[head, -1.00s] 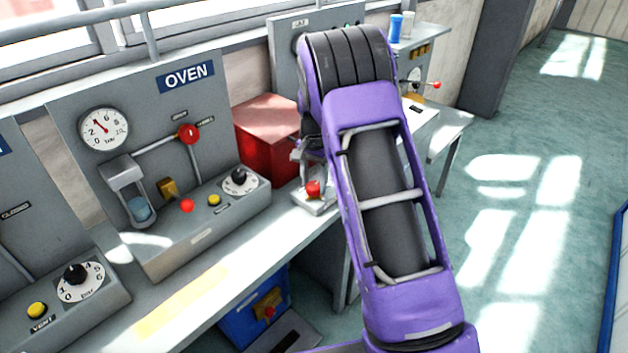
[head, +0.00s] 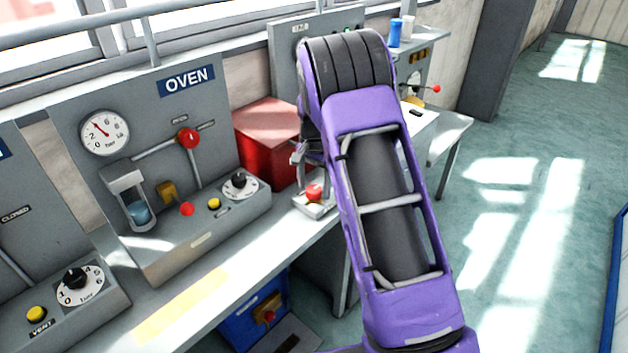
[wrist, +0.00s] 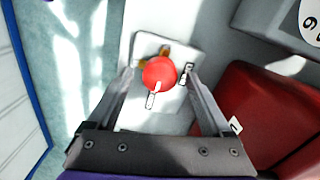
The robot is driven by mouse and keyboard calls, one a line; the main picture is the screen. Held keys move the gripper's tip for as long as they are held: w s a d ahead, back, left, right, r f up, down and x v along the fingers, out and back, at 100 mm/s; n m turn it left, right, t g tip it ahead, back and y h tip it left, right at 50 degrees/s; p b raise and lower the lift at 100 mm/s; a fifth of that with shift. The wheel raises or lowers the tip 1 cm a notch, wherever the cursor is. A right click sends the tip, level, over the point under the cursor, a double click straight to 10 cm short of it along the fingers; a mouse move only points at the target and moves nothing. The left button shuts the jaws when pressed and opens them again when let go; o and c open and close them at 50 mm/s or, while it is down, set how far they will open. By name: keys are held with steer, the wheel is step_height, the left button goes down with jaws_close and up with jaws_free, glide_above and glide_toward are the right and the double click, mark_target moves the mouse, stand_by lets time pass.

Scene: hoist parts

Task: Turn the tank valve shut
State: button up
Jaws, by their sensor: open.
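A round red valve knob (head: 314,192) with a white mark sits on a small pale plate (head: 318,207) on the bench. The wrist view shows this knob (wrist: 159,73) from above, with a brass fitting behind it and labels on the plate. I cannot read the labels, so I cannot tell whether it is the tank valve. My gripper (wrist: 158,76) is open, its fingers to the left and right of the knob in that view. In the head view my gripper (head: 299,155) is partly hidden by my purple arm and appears above the knob, apart from it.
A red box (head: 268,135) stands close beside the plate. The grey OVEN panel (head: 75,100), with gauge, levers and dial, is to the left. A blue unit (head: 240,325) with a brass and red valve is under the bench. The floor at right is clear.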

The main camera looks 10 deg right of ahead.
mark_target(314, 189)
step_height(314, 189, up, 17)
steer(key=p, duration=0.1)
steer(key=shift+r, duration=0.2)
stand_by(0.3)
